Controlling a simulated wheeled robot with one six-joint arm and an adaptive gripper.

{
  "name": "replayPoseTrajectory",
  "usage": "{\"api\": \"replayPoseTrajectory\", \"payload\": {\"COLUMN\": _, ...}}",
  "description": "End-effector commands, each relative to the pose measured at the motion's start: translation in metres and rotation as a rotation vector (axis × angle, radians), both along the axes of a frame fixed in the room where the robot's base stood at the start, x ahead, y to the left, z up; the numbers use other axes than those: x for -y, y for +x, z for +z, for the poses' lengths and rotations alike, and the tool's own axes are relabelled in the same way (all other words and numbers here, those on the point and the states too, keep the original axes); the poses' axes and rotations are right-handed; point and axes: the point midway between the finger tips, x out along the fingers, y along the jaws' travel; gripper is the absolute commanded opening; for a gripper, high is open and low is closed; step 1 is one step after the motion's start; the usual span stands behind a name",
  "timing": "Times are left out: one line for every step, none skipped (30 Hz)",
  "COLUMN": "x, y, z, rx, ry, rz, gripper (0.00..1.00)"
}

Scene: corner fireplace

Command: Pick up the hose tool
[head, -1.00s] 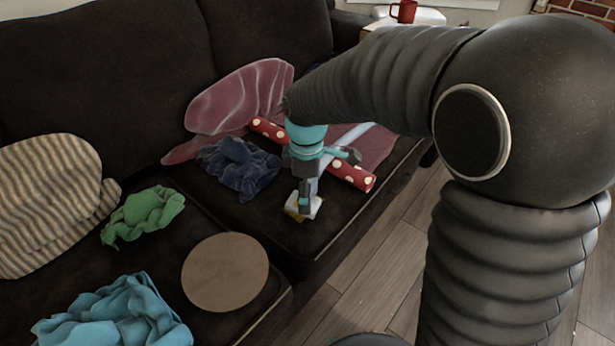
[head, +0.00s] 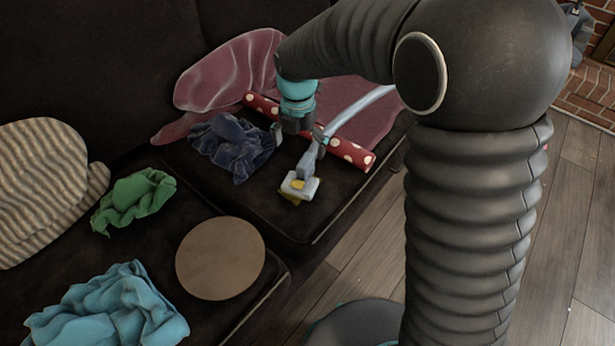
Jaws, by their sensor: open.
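The hose tool (head: 300,187) lies on the sofa seat, with a pale grey head, a small yellow part and a narrow neck. Its light grey tube (head: 360,108) runs up and to the right across a red roll with white dots (head: 349,153). My gripper (head: 297,146) points down with its fingers spread, just behind the tool's head. Its right finger overlaps the tool's neck in the picture; I cannot tell whether they touch. Nothing shows between the fingers as held.
A navy cloth (head: 232,147) lies close to the left of my gripper, and a pink blanket (head: 225,75) lies behind. A green cloth (head: 133,198), a round tan disc (head: 220,258), a blue cloth (head: 105,312) and a striped cushion (head: 45,185) are further left. Wooden floor (head: 370,240) is clear at right.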

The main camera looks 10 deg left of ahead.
Motion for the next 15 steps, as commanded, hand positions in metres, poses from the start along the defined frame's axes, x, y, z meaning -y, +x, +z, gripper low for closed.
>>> {"api": "replayPoseTrajectory", "payload": {"x": 0.001, "y": 0.0, "z": -0.011, "rx": -0.003, "ry": -0.001, "rz": -0.002, "gripper": 1.0}}
{"api": "replayPoseTrajectory", "payload": {"x": 0.001, "y": 0.0, "z": -0.017, "rx": -0.004, "ry": -0.002, "rz": -0.003, "gripper": 1.0}}
{"api": "replayPoseTrajectory", "payload": {"x": 0.001, "y": 0.0, "z": -0.025, "rx": -0.002, "ry": -0.001, "rz": -0.003, "gripper": 1.0}}
{"api": "replayPoseTrajectory", "payload": {"x": 0.002, "y": 0.0, "z": -0.03, "rx": -0.004, "ry": -0.002, "rz": -0.004, "gripper": 1.0}}
{"api": "replayPoseTrajectory", "payload": {"x": 0.002, "y": 0.0, "z": -0.035, "rx": -0.004, "ry": -0.002, "rz": -0.005, "gripper": 1.0}}
{"api": "replayPoseTrajectory", "payload": {"x": 0.002, "y": 0.0, "z": -0.041, "rx": -0.002, "ry": -0.001, "rz": -0.005, "gripper": 1.0}}
{"api": "replayPoseTrajectory", "payload": {"x": 0.002, "y": 0.001, "z": -0.046, "rx": -0.002, "ry": -0.001, "rz": -0.005, "gripper": 1.0}}
{"api": "replayPoseTrajectory", "payload": {"x": 0.002, "y": 0.001, "z": -0.049, "rx": -0.001, "ry": -0.001, "rz": -0.006, "gripper": 1.0}}
{"api": "replayPoseTrajectory", "payload": {"x": 0.002, "y": 0.001, "z": -0.054, "rx": -0.001, "ry": -0.001, "rz": -0.006, "gripper": 1.0}}
{"api": "replayPoseTrajectory", "payload": {"x": 0.002, "y": 0.001, "z": -0.056, "rx": -0.001, "ry": -0.001, "rz": -0.006, "gripper": 1.0}}
{"api": "replayPoseTrajectory", "payload": {"x": 0.002, "y": 0.001, "z": -0.059, "rx": -0.001, "ry": -0.001, "rz": -0.007, "gripper": 1.0}}
{"api": "replayPoseTrajectory", "payload": {"x": 0.003, "y": 0.001, "z": -0.061, "rx": 0.0, "ry": 0.0, "rz": -0.007, "gripper": 1.0}}
{"api": "replayPoseTrajectory", "payload": {"x": 0.003, "y": 0.001, "z": -0.062, "rx": 0.0, "ry": 0.0, "rz": -0.007, "gripper": 1.0}}
{"api": "replayPoseTrajectory", "payload": {"x": 0.003, "y": 0.001, "z": -0.063, "rx": 0.0, "ry": 0.0, "rz": -0.007, "gripper": 1.0}}
{"api": "replayPoseTrajectory", "payload": {"x": 0.003, "y": 0.001, "z": -0.065, "rx": 0.0, "ry": 0.0, "rz": -0.007, "gripper": 1.0}}
